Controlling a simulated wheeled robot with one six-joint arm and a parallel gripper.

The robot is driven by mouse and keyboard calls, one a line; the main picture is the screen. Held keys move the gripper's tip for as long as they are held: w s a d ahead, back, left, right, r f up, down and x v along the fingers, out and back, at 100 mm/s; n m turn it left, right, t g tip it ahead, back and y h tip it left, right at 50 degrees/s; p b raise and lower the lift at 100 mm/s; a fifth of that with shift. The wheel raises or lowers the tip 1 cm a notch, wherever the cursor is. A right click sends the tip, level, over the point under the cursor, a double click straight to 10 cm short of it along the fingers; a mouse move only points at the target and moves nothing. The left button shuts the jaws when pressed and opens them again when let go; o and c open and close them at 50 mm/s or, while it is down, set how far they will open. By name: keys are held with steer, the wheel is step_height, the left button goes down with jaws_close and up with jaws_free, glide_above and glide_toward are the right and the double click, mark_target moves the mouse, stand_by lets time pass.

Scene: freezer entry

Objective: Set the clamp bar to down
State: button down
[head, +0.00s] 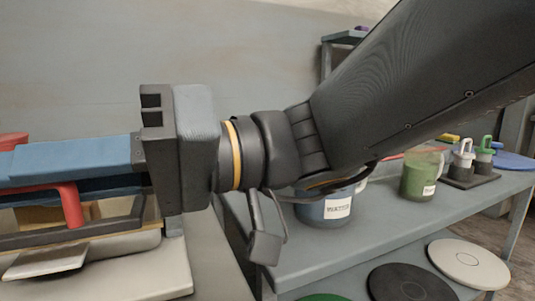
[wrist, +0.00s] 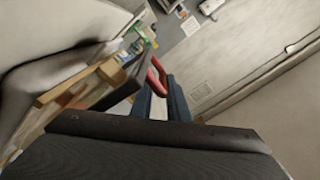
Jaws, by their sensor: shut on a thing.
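My gripper (head: 75,167) reaches in from the right in the head view, its long blue fingers lying level toward the left edge. A red bar (head: 45,192), which looks like the clamp bar, runs beside and under the fingers and bends downward at its right end. In the wrist view the red bar (wrist: 156,76) shows between the far ends of the fingers. My gripper is shut on it. The fingertips and the far end of the bar are cut off or hidden in the head view. The bar's exact angle is hard to tell.
Under the fingers is a dark-framed fixture (head: 105,232) with a pale base (head: 135,270). At right, a grey bench (head: 390,240) holds a blue container (head: 325,212), a green jug (head: 422,178) and several small items. Round discs (head: 468,262) lie lower right. A plain wall stands behind.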

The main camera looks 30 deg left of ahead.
mark_target(136, 213)
steer(key=shift+s+d, duration=0.2)
steer(key=shift+s, duration=0.05)
steer(key=c, duration=2)
jaws_free()
steer(key=shift+r, duration=0.1)
steer(key=shift+o, duration=0.8)
steer(key=shift+d, duration=0.2)
steer(key=shift+a, duration=0.1)
steer(key=shift+w, duration=0.15)
steer(key=shift+w, duration=0.25)
steer(key=v, duration=0.7)
steer(key=shift+w, duration=0.1)
